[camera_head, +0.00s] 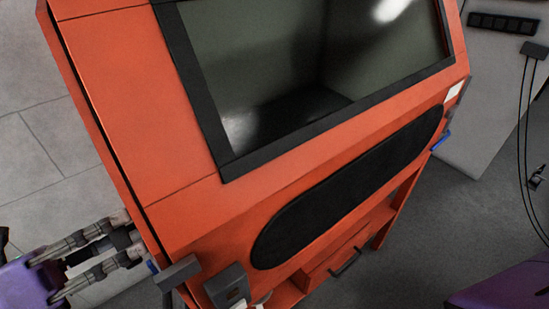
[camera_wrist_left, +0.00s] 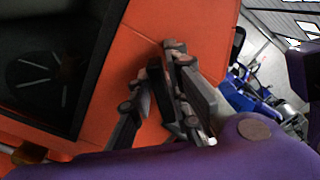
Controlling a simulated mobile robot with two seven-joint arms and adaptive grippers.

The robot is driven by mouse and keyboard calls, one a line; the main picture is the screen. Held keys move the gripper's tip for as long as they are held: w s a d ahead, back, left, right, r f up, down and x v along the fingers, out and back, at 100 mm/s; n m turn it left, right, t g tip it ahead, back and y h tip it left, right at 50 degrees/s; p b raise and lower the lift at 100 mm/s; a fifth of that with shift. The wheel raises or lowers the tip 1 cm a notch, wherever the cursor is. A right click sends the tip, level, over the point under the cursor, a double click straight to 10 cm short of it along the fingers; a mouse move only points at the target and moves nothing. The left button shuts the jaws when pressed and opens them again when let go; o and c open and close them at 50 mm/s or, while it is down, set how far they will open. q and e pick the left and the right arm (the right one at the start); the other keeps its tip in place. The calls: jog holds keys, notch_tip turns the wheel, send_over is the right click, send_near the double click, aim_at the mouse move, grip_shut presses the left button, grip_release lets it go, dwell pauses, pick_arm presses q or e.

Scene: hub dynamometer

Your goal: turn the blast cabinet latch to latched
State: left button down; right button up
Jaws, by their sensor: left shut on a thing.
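The orange blast cabinet (camera_head: 120,110) fills the middle of the head view, and its orange side shows in the wrist view (camera_wrist_left: 155,30). My left gripper (camera_head: 128,238) comes in from the left at the cabinet's lower left side. Its fingers are shut on a small dark piece, which looks like the latch (camera_head: 121,239). The fingers hide most of this piece, so I cannot tell its angle. In the wrist view the gripper (camera_wrist_left: 158,95) is close against the orange panel, with a dark piece between its fingers. My right gripper is not in view.
A dark bracket (camera_head: 178,272) and a grey box (camera_head: 228,286) stick out near the cabinet's lower left corner, close to my left gripper. The dark window (camera_head: 310,70) and black oval panel (camera_head: 350,185) face me. Pale floor tiles (camera_head: 50,140) lie open at left.

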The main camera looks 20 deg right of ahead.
pick_arm(q)
jog(key=shift+r+n+p, duration=0.1)
jog(key=shift+n+p, duration=0.5)
jog(key=shift+n, duration=0.3)
jog(key=n+p, duration=0.2)
jog(key=n, duration=0.2)
jog(key=shift+w+p, duration=0.15)
jog(key=shift+p, duration=0.2)
jog(key=n, duration=0.1)
jog(key=n+p, duration=0.1)
jog(key=shift+f+n, duration=0.3)
jog(key=shift+n, duration=0.1)
jog(key=shift+f+n+p, duration=0.1)
jog(key=shift+n+p, duration=0.2)
jog(key=shift+n, duration=0.1)
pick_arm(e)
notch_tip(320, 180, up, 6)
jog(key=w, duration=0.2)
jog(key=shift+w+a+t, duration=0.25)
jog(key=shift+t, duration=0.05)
pick_arm(q)
jog(key=c, duration=1.8)
grip_release()
jog(key=shift+o, duration=0.2)
